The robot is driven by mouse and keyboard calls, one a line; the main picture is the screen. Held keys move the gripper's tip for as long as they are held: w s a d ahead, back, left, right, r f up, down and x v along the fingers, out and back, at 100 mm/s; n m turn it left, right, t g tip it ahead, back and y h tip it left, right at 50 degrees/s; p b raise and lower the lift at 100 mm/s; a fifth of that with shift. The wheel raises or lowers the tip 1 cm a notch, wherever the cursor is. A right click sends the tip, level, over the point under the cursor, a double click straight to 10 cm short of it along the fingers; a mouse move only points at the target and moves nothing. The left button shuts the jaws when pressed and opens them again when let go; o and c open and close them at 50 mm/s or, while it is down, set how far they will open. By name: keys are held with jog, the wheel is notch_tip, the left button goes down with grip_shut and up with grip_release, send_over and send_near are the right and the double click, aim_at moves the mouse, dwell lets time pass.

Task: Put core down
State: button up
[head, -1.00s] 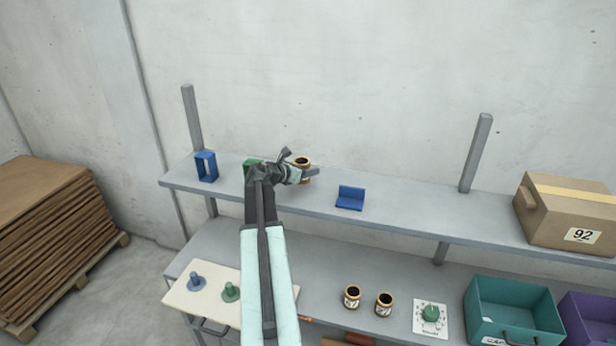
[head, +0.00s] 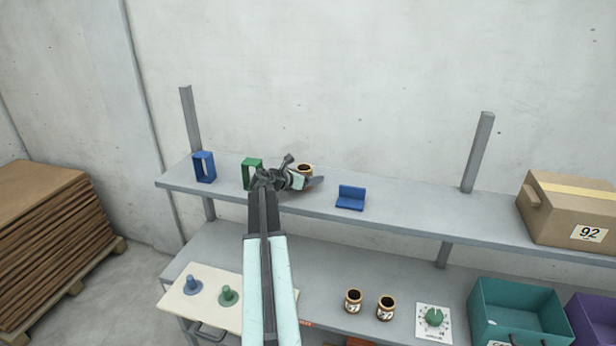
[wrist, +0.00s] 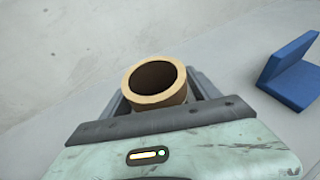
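A tan, hollow core with a dark bore stands between the two fingers of my gripper in the wrist view (wrist: 155,98). In the head view the core (head: 305,169) is over the upper grey shelf (head: 411,205), partly hidden by my gripper (head: 312,182). The fingers lie on either side of it, close to its wall; I cannot tell whether they touch it. The core's lower end is hidden, so its contact with the shelf does not show clearly.
On the upper shelf, a green frame (head: 250,173) and blue frame (head: 204,168) stand left of my gripper. A blue bracket (head: 350,199) lies close on the right. Bare shelf runs onward to a cardboard box (head: 555,222). Two similar cores (head: 354,302) stand below.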

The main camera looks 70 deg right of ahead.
jog(key=shift+r, duration=0.15)
jog(key=shift+w+a+r+p, duration=0.1)
jog(key=shift+a+r+p, duration=0.2)
jog(key=shift+p, duration=0.1)
jog(key=p+v, duration=0.3)
jog(key=v, duration=0.8)
jog(key=shift+w+a+f+p, duration=0.1)
jog(key=shift+a+p, duration=0.05)
jog(key=shift+p, duration=0.2)
jog(key=shift+c, duration=0.4)
